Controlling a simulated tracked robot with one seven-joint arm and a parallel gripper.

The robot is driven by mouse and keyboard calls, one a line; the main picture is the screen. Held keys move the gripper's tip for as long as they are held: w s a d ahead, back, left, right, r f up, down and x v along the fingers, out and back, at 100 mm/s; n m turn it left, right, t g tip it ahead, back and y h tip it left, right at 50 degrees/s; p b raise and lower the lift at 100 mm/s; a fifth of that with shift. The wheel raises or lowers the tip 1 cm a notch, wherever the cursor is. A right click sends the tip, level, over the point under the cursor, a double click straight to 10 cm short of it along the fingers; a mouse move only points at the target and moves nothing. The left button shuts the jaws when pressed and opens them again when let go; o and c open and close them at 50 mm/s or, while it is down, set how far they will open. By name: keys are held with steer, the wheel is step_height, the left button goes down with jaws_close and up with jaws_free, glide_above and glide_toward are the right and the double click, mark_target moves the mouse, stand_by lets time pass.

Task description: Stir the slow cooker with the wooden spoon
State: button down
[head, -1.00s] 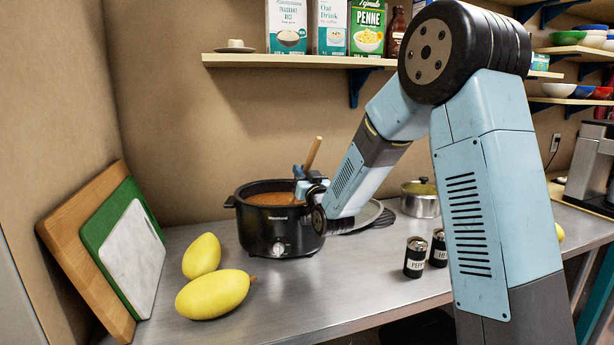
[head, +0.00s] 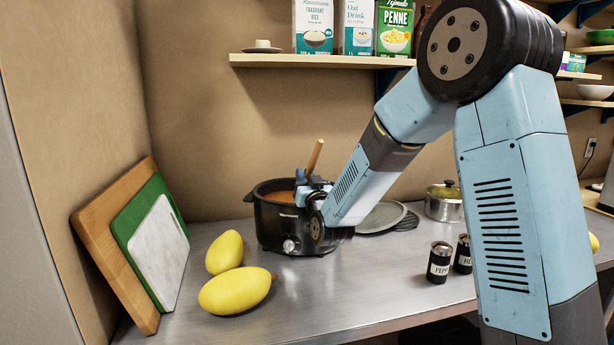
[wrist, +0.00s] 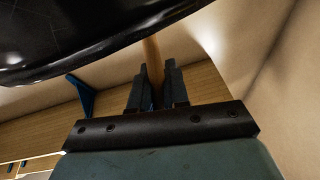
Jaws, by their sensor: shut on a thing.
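The black slow cooker (head: 282,230) stands on the metal counter, left of my arm, with orange-brown food (head: 277,198) inside. The wooden spoon (head: 315,157) leans up out of the cooker, its handle tilted to the right; its lower end is hidden. My gripper (head: 305,177) is at the cooker's right rim, shut on the spoon's handle. In the wrist view the handle (wrist: 153,60) passes between the two fingers (wrist: 152,90), and a dark, glossy curved surface fills the top of the picture.
Two yellow fruits (head: 235,291) lie in front of the cooker. Cutting boards (head: 157,256) lean on the left wall. A grey plate or lid (head: 381,217), a steel pot (head: 443,207) and a pepper jar (head: 439,263) stand to the right. A shelf (head: 300,61) with boxes hangs above.

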steer(key=shift+s, duration=0.45)
steer(key=shift+w+d, duration=0.4)
steer(key=shift+d, duration=0.9)
steer(key=shift+w+d, duration=0.4)
steer(key=shift+d, duration=0.85)
steer(key=shift+w+d, duration=0.4)
steer(key=shift+d, duration=0.9)
steer(key=shift+s+a, duration=0.35)
steer(key=shift+a, duration=0.95)
steer(key=shift+s+a, duration=0.35)
steer(key=shift+a, duration=0.95)
steer(key=shift+s+a, duration=0.35)
steer(key=shift+a, duration=0.95)
steer(key=w+d, duration=0.2)
steer(key=d, duration=0.5)
steer(key=shift+w+d, duration=0.15)
steer(key=shift+d, duration=0.25)
